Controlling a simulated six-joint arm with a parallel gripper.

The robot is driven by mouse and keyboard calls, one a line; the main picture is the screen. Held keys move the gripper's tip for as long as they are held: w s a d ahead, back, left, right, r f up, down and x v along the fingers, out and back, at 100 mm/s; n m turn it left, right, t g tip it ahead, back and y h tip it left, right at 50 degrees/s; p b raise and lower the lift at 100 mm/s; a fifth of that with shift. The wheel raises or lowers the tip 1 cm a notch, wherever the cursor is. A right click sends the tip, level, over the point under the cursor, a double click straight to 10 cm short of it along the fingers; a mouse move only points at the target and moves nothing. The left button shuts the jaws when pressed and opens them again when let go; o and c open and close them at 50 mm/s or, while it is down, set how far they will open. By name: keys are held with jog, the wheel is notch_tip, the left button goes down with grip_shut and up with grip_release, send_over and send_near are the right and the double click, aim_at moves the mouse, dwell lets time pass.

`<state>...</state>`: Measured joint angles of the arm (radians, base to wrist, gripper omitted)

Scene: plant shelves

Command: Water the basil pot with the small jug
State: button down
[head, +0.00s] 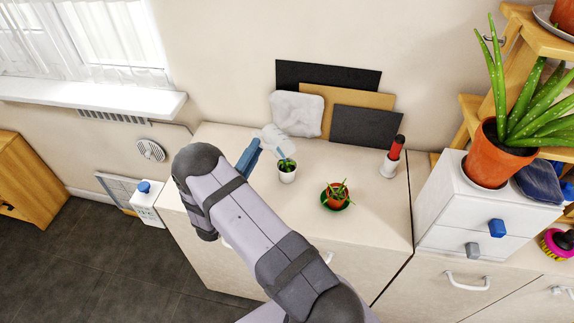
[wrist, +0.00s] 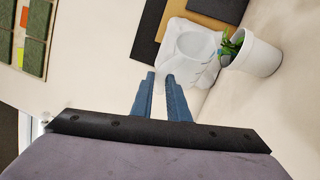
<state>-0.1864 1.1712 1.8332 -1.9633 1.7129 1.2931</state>
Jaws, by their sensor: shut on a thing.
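A clear, whitish small jug (head: 272,137) is held by my gripper (head: 256,144) above and just left of a white pot (head: 288,177) with small green leaves, which I take as the basil pot. The jug looks tipped towards the pot, and a pale bluish streak (head: 283,151) shows between them. In the wrist view, my gripper's blue fingers (wrist: 160,76) are at the jug (wrist: 195,46). Its mouth is close to the leaves of the white pot (wrist: 257,58), where a bluish bit also shows. I cannot tell the water level.
A spiky plant in an orange pot (head: 338,198) on a green saucer stands to the right. A red-topped bottle (head: 395,152) is farther right. Dark and tan boards (head: 367,127) and a crumpled white thing (head: 297,112) lean at the wall. The front right cabinet top is clear.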

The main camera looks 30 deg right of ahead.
jog(key=shift+s, duration=0.1)
jog(key=w+n+y, duration=0.1)
jog(key=w+n, duration=0.1)
jog(key=w+f+n+g+y, duration=0.1)
jog(key=n, duration=0.1)
jog(key=shift+w+d+y, duration=0.1)
jog(key=shift+w+y, duration=0.2)
jog(key=shift+w, duration=0.1)
jog(key=shift+w+r, duration=0.1)
jog(key=shift+r, duration=0.1)
jog(key=w+f+n+g+y, duration=0.2)
jog(key=w+n+g+y, duration=0.1)
jog(key=w+n+g, duration=0.4)
jog(key=shift+w+d+f+y, duration=0.3)
jog(key=shift+w+d+f, duration=0.1)
jog(key=shift+w, duration=0.6)
dwell(0.5)
jog(key=shift+w+r, duration=0.1)
dwell(0.3)
